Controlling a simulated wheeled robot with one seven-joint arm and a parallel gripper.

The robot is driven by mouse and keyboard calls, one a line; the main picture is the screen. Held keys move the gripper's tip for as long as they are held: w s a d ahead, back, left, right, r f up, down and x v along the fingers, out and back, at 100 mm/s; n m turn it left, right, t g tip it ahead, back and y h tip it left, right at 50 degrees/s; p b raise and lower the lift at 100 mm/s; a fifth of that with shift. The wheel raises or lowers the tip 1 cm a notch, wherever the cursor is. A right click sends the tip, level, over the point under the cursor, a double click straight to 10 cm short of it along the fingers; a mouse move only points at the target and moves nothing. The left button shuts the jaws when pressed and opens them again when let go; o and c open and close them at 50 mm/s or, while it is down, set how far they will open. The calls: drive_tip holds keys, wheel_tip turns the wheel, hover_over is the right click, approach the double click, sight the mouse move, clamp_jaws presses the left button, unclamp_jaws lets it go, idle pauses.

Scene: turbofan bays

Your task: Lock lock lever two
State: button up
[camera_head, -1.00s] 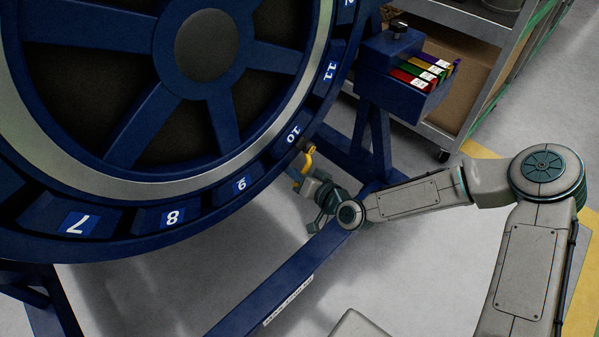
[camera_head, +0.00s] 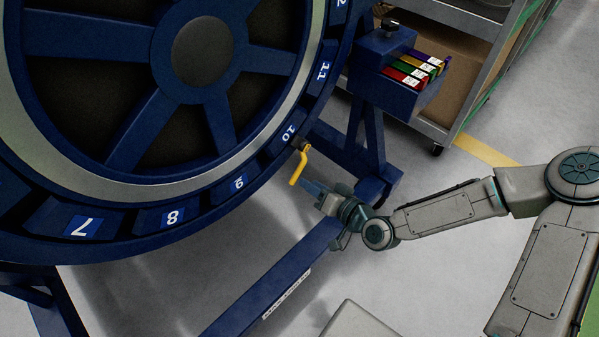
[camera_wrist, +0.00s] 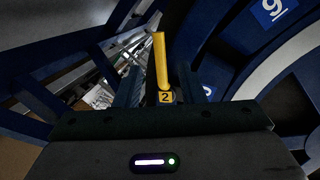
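Lock lever two is a yellow bent handle (camera_head: 299,168) on the lower right rim of the big blue wheel, near the plates marked 9 and 10. In the head view it hangs down and slightly left from its dark pivot. In the wrist view the yellow lever (camera_wrist: 161,62) stands upright in the middle, with a yellow label "2" (camera_wrist: 166,97) at its base. My gripper (camera_head: 312,186) is just right of and below the lever's free end. In the wrist view its fingers (camera_wrist: 164,88) are apart, one on each side of the lever's line, with nothing held.
The blue wheel (camera_head: 157,188) with numbered plates fills the left. A blue stand beam (camera_head: 275,277) runs below my gripper. A blue box (camera_head: 382,75) with colored tabs sits upper right, before a grey cart (camera_head: 475,47). Grey floor is open at lower middle.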

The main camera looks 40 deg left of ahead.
drive_tip(key=v, duration=0.5)
drive_tip(key=shift+p, duration=0.4)
drive_tip(key=shift+c, duration=0.4)
